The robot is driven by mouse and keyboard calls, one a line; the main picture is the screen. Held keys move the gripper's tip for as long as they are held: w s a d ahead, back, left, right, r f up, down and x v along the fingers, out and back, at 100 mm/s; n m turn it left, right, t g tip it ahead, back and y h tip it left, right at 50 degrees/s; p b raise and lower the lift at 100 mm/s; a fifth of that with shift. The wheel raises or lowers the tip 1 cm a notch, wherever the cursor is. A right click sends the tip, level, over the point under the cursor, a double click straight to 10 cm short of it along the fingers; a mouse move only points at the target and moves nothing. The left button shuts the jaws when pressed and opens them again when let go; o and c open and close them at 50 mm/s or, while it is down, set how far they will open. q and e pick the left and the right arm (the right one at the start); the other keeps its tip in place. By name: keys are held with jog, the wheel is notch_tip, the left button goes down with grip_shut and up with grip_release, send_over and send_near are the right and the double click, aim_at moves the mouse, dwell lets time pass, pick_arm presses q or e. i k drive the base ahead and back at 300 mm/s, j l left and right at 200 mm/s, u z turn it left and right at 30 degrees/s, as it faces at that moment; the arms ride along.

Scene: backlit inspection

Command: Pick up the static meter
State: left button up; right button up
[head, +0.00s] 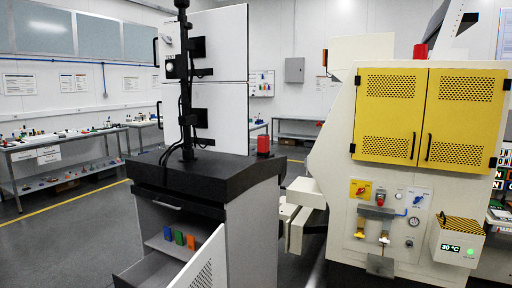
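I cannot tell for sure which thing is the static meter. A small red box-shaped item (263,145) stands upright on the black top of the grey cabinet (215,172), near its back right corner. Neither of my grippers is in view.
The cabinet's perforated door (205,265) hangs open at the front. A black post (186,80) with white panels rises from its top. A machine with yellow doors (400,115) stands right. Benches (70,140) with small items line the left. Floor (70,245) at left is clear.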

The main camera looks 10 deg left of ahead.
aim_at(263, 140)
jog(key=i+l+u, duration=0.25)
jog(key=u, duration=0.15)
jog(key=i+l+u, duration=0.2)
jog(key=l+u, duration=0.2)
jog(key=i+l, duration=0.15)
jog(key=l, duration=0.25)
jog(key=i+l+u, duration=0.1)
jog(key=l, duration=0.35)
jog(key=i+l+u, duration=0.1)
jog(key=l, duration=0.35)
jog(key=i+l, duration=0.2)
jog(key=l, duration=0.25)
jog(key=i+l+u, duration=0.1)
jog(key=l, duration=0.3)
jog(key=i+l, duration=0.1)
jog(key=l, duration=0.35)
jog(key=u, duration=0.05)
